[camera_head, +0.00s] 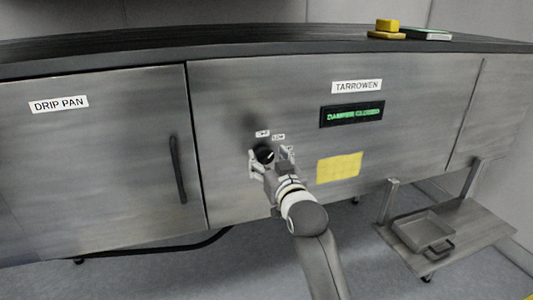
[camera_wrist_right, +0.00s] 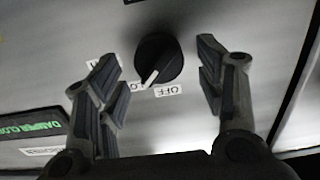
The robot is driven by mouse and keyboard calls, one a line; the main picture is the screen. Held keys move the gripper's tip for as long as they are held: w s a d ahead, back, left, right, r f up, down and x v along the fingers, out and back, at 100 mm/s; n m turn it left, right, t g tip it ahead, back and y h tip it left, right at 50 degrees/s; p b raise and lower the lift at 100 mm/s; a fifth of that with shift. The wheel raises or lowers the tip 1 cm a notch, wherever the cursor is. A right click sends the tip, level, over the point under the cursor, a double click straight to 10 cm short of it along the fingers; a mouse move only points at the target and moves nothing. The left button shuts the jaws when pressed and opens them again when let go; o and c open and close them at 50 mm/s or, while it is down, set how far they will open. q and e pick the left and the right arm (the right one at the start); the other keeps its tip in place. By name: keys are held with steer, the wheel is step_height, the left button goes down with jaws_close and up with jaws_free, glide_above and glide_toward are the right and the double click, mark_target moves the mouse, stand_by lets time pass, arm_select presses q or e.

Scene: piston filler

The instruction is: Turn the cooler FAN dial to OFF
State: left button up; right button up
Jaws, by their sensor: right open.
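The black FAN dial (camera_head: 264,154) sits on the grey metal front panel, with small white labels around its upper side. In the right wrist view the dial (camera_wrist_right: 158,60) shows a white pointer line directed down-left, towards a label partly hidden beside it, and not at the label OFF (camera_wrist_right: 168,90). My right gripper (camera_head: 268,163) is at the dial. Its fingers are open, one on each side of the dial, with a visible gap to it in the right wrist view (camera_wrist_right: 160,88). My left gripper is not in view.
A lit display (camera_head: 352,114) reading DAMPER CLOSED sits under the TARROWEN label (camera_head: 357,86). A yellow note (camera_head: 339,167) is right of the dial. The DRIP PAN door has a dark handle (camera_head: 178,169). A low shelf with a metal tray (camera_head: 423,231) stands at the right.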

steer(key=shift+x, duration=1)
steer(key=shift+c, duration=0.2)
steer(key=c, duration=1)
